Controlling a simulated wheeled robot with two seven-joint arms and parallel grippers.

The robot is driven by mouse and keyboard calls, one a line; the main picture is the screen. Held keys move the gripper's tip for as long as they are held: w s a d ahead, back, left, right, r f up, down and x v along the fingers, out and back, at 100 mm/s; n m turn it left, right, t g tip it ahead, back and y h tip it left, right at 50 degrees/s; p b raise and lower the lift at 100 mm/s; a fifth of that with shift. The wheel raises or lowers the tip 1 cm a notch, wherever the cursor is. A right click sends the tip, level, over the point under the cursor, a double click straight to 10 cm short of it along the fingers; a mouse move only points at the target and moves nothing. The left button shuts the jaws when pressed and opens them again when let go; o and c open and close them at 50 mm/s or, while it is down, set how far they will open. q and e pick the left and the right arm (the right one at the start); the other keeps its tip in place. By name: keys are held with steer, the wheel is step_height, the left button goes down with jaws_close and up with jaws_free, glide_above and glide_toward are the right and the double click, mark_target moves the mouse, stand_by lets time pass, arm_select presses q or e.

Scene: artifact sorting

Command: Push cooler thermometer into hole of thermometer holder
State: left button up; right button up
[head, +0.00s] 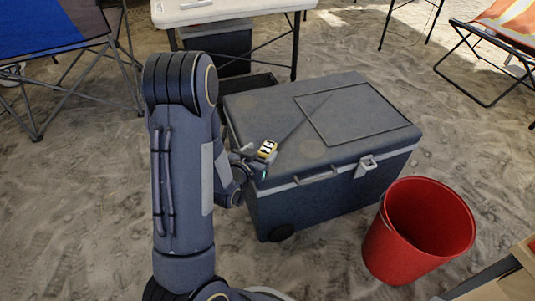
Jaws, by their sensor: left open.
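A dark grey cooler (330,118) with a closed lid stands on the sand in the middle of the head view. My left gripper (259,165) is at the cooler's left front top edge, partly hidden by my own arm. It is open. I cannot make out a hole. My right gripper is out of view.
A red bucket (414,232) stands in front of the cooler at the right. A white-topped folding table (235,10) is behind it. Folding chairs stand at the blue left (50,32) and orange right (503,22). A wooden edge (508,285) shows at bottom right.

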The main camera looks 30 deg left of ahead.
mark_target(266, 149)
arm_select(q)
steer(key=x, duration=0.2)
steer(key=b+x, duration=0.1)
steer(key=x, duration=0.1)
steer(key=shift+s+d+f, duration=0.1)
steer(key=shift+d+f, duration=0.2)
steer(key=shift+w, duration=0.4)
steer(key=c, duration=1.1)
